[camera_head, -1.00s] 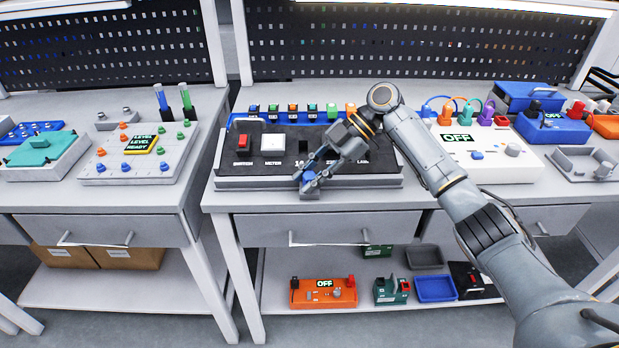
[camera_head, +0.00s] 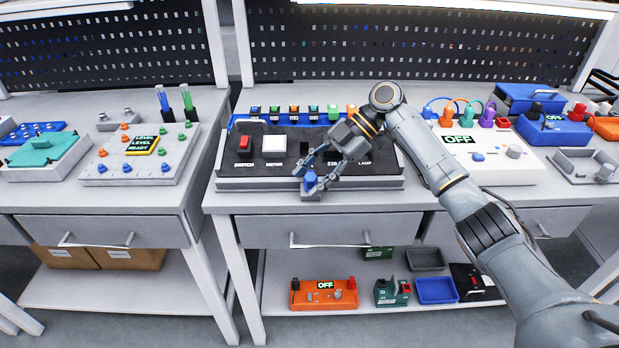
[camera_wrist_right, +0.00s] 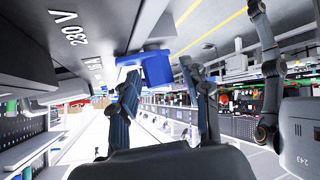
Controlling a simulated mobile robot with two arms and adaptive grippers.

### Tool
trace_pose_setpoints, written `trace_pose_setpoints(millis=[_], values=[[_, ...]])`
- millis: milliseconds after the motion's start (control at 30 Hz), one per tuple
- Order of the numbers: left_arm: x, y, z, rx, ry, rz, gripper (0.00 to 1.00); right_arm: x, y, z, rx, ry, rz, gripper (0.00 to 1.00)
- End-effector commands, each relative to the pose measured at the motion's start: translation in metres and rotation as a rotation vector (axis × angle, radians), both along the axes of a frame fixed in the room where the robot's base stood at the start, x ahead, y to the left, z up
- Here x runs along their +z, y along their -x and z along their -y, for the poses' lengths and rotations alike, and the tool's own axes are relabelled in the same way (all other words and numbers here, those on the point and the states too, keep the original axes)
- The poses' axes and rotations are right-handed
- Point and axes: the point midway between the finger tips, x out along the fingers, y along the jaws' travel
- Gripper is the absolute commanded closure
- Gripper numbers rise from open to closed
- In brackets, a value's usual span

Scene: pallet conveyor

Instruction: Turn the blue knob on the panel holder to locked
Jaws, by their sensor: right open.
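The blue knob (camera_head: 311,180) sits at the front edge of the panel holder (camera_head: 240,184), a grey base carrying a dark panel with labelled modules. My right gripper (camera_head: 310,176) reaches down over the panel from the right, its fingers spread around the knob. In the right wrist view the blue knob (camera_wrist_right: 158,70) shows between and just beyond the two fingertips of the right gripper (camera_wrist_right: 160,80), with a clear gap on the right finger's side. Whether the left finger touches it I cannot tell. The knob's lock marking is not readable. My left gripper is not in view.
A red switch (camera_head: 233,152) and a white meter (camera_head: 273,146) stand on the panel left of my gripper. A white box reading OFF (camera_head: 510,165) lies to the right. A board with colored pegs (camera_head: 120,172) is on the left table. A drawer (camera_head: 330,229) is below.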

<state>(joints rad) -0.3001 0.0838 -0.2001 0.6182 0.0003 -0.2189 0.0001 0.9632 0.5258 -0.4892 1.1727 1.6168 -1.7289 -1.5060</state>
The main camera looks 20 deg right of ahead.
Motion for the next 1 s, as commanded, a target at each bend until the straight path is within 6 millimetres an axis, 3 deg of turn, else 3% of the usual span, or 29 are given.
trace_pose_setpoints(millis=[500,700,1000], values=[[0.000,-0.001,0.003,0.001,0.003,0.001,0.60,0.065,-0.008,0.073,-0.002,-0.001,0.003,0.53],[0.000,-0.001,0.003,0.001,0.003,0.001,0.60,0.074,-0.008,0.084,0.001,-0.001,0.002,0.53],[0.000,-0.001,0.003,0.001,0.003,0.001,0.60,0.074,-0.008,0.085,0.001,-0.001,0.000,0.53]])
